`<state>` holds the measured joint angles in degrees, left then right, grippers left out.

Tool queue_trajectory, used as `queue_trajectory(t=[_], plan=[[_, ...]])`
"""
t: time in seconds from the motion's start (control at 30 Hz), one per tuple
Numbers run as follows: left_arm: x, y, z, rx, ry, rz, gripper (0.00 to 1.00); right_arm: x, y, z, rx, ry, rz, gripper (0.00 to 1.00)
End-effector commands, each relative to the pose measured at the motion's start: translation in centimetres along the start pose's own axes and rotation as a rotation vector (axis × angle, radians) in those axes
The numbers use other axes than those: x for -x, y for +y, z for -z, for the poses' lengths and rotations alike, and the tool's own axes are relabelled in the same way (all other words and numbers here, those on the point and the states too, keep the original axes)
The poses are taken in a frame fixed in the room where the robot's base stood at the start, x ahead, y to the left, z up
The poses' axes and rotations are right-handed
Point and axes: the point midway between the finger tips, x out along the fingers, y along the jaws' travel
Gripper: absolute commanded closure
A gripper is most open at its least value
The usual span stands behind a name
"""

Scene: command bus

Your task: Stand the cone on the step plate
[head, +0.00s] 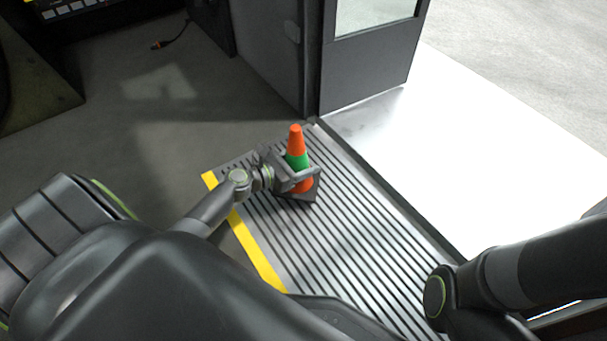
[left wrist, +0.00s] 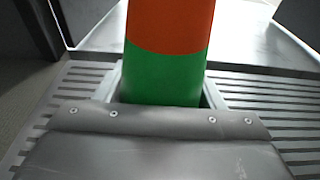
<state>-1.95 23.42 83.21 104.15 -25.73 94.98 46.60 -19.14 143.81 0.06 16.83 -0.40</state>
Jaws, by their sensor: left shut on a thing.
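The cone (head: 296,141) is orange with a green band and a dark square base. It is upright, over the far part of the ribbed grey step plate (head: 345,230). Whether its base touches the plate or is just above it, I cannot tell. My left gripper (head: 300,177) is shut on the cone around its lower middle. In the left wrist view the cone (left wrist: 168,50) rises between the fingers, its base hidden by my gripper; the step plate (left wrist: 270,95) shows behind it. My right arm comes in at the lower right, its gripper out of view.
A yellow strip (head: 255,250) edges the step plate on the left. A grey door panel (head: 365,70) with a window stands behind the plate. Bright ground (head: 500,140) lies to the right. A cable (head: 172,38) lies on the dark floor at the upper left.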

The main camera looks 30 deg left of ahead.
Motion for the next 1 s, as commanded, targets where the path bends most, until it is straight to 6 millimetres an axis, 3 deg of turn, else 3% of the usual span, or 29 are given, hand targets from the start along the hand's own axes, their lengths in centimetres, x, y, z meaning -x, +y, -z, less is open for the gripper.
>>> queue_trajectory(t=[0.43,0.87,0.9,1.0], plan=[[-0.8,0.0,3.7,0.0,-0.003,0.001,0.69,3.2,0.6,1.7,-0.005,0.007,0.0,0.55],[-0.9,0.0,4.0,0.001,-0.002,0.001,0.69,3.2,0.6,1.7,-0.005,0.006,-0.001,0.55],[-0.8,0.0,4.0,0.001,-0.001,0.001,0.33,3.2,0.6,1.7,-0.005,0.006,-0.001,0.55],[-0.8,0.0,4.0,0.0,-0.001,0.001,0.2,3.2,0.6,1.7,-0.005,0.006,-0.001,0.55]])
